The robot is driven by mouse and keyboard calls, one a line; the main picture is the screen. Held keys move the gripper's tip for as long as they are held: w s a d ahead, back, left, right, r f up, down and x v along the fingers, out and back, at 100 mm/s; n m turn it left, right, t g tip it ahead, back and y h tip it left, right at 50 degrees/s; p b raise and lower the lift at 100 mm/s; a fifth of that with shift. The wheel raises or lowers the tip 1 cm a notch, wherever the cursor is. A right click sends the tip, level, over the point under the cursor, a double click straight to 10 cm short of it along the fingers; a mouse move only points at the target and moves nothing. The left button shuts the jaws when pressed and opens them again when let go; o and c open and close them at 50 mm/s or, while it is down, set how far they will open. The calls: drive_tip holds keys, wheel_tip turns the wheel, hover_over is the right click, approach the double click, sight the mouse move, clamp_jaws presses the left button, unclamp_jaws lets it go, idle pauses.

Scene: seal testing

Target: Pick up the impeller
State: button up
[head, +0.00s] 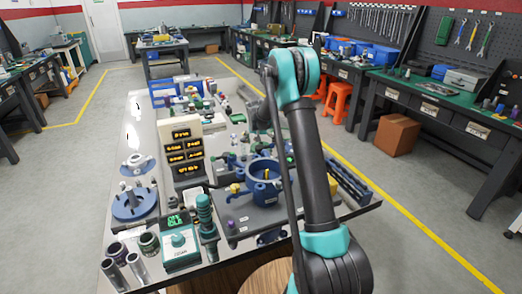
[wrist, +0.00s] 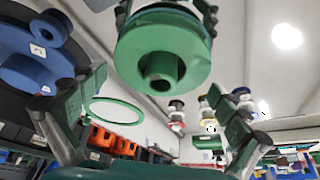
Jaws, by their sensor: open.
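My gripper (wrist: 160,110) shows in the wrist view with its two green-padded fingers wide apart, one at left and one at right, and nothing between the pads. A round green part with a hollow central hub (wrist: 163,55) fills the upper middle of that view, beyond the fingertips; I cannot tell whether it is the impeller. A thin green ring (wrist: 91,112) shows behind the left finger. A blue disc with a hub (wrist: 40,55) is at the upper left, partly cut off. In the head view my arm hides my gripper, and I cannot pick out the impeller with certainty.
The crowded grey bench (head: 147,115) holds a blue round housing (head: 263,192), a blue flanged part (head: 132,203), a teal meter box (head: 180,247), black label blocks (head: 182,150) and metal tubes (head: 116,254). Orange stools (head: 338,95) and a cardboard box (head: 397,134) stand at right.

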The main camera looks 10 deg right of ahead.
drive_tip(key=shift+s, duration=0.15)
drive_tip(key=c, duration=1.7)
